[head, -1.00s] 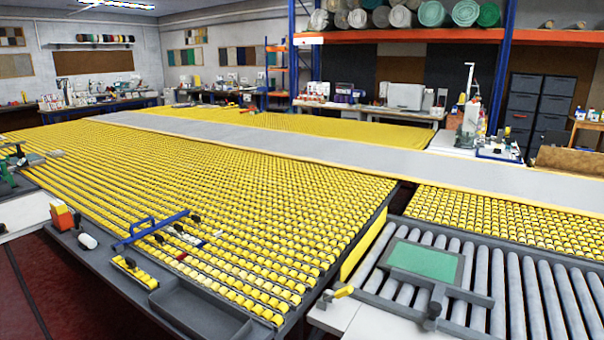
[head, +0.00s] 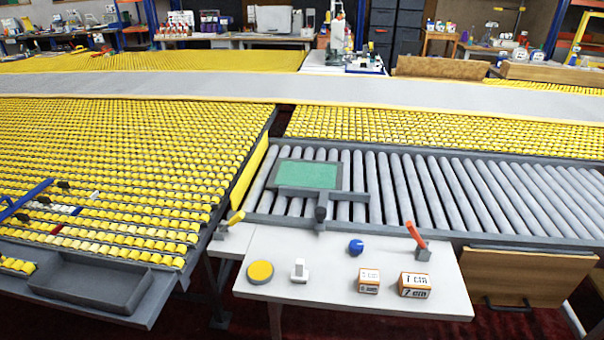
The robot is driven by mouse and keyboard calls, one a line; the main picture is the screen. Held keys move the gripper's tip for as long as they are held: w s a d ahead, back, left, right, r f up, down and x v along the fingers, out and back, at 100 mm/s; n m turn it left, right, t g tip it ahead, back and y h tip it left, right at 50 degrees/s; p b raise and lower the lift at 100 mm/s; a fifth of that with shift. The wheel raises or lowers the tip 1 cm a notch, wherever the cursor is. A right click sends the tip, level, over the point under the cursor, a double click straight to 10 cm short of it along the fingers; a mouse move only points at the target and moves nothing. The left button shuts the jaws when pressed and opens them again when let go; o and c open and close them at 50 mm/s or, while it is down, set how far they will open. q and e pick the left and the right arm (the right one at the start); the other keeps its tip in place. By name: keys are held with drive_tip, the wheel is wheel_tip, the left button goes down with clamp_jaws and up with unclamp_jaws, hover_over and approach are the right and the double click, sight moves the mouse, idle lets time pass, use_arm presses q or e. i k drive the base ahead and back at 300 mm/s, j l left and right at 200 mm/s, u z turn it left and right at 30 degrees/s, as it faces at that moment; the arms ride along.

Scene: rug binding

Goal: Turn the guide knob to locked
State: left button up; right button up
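A grey guide frame with a green panel (head: 308,174) lies over the grey rollers in the head view. A dark knob (head: 320,214) stands at the near end of the frame's arm. A blue knob (head: 356,246) sits at the back of the white table. I cannot tell which of these is the guide knob, and no locked mark is readable. Neither of my grippers is in view, and nothing touches either knob.
A grey tray (head: 92,280) is at left. Grey rollers (head: 470,195) extend right.

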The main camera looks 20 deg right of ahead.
sight(356, 247)
drive_tip(key=z, duration=1.75)
drive_tip(key=k+j+z, duration=0.1)
drive_tip(key=j+z, duration=0.2)
drive_tip(key=j, duration=0.15)
drive_tip(key=k+j+z, duration=0.15)
drive_tip(key=j+z, duration=0.2)
drive_tip(key=k+j+z, duration=0.3)
drive_tip(key=j, duration=0.15)
drive_tip(key=i, duration=0.1)
